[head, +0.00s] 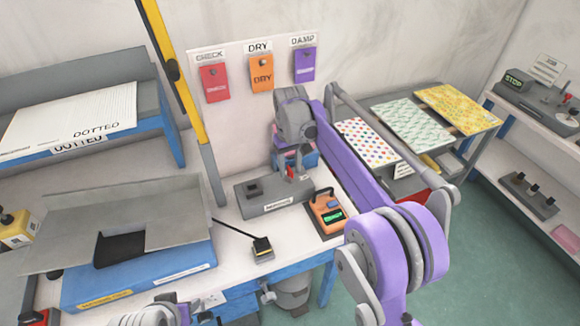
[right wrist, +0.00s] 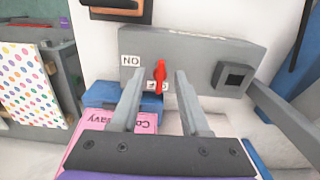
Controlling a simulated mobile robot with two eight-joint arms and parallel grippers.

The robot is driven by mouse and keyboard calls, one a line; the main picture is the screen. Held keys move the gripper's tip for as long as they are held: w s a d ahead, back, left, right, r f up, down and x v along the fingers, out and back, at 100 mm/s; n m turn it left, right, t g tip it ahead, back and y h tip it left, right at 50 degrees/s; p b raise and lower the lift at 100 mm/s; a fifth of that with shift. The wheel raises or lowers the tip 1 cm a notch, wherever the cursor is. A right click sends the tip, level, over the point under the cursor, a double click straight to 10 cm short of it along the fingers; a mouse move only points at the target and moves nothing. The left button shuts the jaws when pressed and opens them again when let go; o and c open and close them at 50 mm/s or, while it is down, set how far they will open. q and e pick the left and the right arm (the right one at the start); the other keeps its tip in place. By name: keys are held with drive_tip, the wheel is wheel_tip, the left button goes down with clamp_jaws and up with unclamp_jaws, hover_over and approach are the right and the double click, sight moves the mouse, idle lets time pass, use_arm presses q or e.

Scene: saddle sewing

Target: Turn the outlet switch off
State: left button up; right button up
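The outlet is a grey box (head: 262,202) on the white bench. It has a square black socket and a red switch lever (head: 291,173). In the right wrist view the outlet's grey face (right wrist: 200,62) appears inverted, with the red lever (right wrist: 159,74) standing up beside a label that appears as "NO". A second label is partly hidden behind the lever. My right gripper (right wrist: 158,88) is open, its two fingers on either side of the lever with gaps showing. Whether the fingertips overlap it in depth is unclear.
A black plug-like block (head: 262,247) with a cord lies in front. A pink item (right wrist: 108,140) and blue blocks lie behind the right gripper. A blue-sided grey stand (head: 150,270) fills the left bench.

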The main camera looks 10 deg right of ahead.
sight(291, 171)
drive_tip(key=shift+r, duration=0.1)
wheel_tip(291, 171, up, 11)
drive_tip(key=shift+f+p, duration=0.2)
drive_tip(key=shift+p, duration=0.35)
idle(0.4)
drive_tip(key=s+d+f+m+t, duration=0.1)
drive_tip(key=s+d+t, duration=0.1)
drive_tip(key=s, duration=0.6)
drive_tip(key=s+d+f+t, duration=0.1)
drive_tip(key=s+d, duration=0.1)
drive_tip(key=s, duration=0.6)
drive_tip(key=s+f+t, duration=0.1)
drive_tip(key=s+f, duration=0.2)
drive_tip(key=s, duration=0.2)
drive_tip(key=s+d+f+m, duration=0.1)
drive_tip(key=s+f, duration=0.3)
drive_tip(key=s, duration=0.1)
drive_tip(key=s+f+t, duration=0.1)
drive_tip(key=s+f, duration=0.3)
drive_tip(key=s, duration=0.1)
drive_tip(key=shift+s+d+f+t, duration=0.15)
drive_tip(key=shift+d+f+t, duration=0.1)
drive_tip(key=shift+d+t, duration=0.05)
